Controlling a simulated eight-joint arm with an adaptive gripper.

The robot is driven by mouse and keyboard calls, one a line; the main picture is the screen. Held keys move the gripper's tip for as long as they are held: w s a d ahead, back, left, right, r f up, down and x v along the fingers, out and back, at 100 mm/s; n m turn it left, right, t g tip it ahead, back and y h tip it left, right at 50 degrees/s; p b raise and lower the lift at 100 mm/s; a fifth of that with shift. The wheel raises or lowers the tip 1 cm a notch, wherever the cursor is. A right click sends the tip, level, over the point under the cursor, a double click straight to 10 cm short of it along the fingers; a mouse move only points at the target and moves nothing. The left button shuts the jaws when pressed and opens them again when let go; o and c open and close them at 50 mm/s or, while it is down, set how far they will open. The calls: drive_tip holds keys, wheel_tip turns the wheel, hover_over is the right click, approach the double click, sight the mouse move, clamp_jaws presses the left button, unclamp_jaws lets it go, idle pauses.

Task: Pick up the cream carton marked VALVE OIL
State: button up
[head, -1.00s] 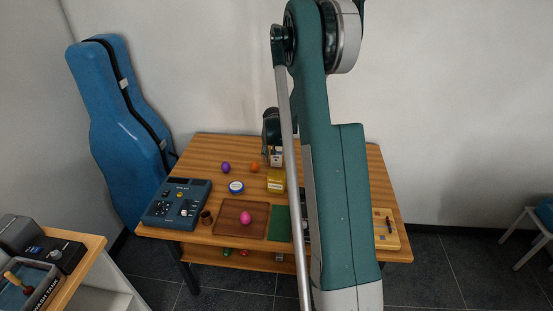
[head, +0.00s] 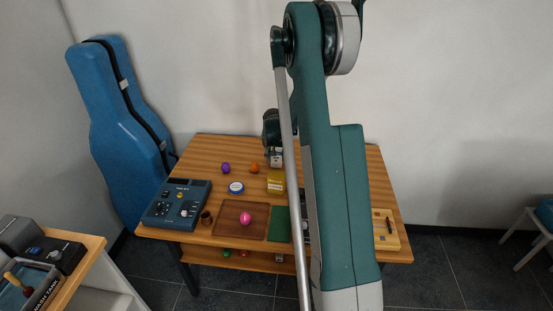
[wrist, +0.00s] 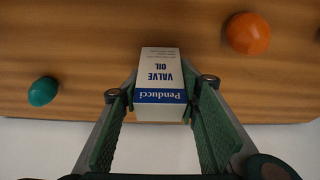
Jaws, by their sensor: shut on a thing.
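In the wrist view, the cream carton (wrist: 160,75) with a blue band reads "Penducci VALVE OIL", upside down in the picture. My gripper (wrist: 160,92) has its two green pads against the carton's left and right sides and is shut on it. In the head view, my gripper (head: 275,160) is over the back part of the table, with the carton hardly visible there and partly hidden by my arm. Whether the carton is clear of the table top is hard to tell.
Near the carton are an orange ball (wrist: 248,33) and a teal egg-shaped thing (wrist: 43,91). On the wooden table (head: 215,147) are a purple egg (head: 225,168), a yellow box (head: 276,181), a blue-and-white round tin (head: 236,188), a brown tray (head: 228,225) and a blue device (head: 177,204).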

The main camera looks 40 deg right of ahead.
drive_tip(key=shift+r, duration=0.1)
drive_tip(key=shift+r+p, duration=0.65)
drive_tip(key=shift+r, duration=4.25)
drive_tip(key=shift+s, duration=0.1)
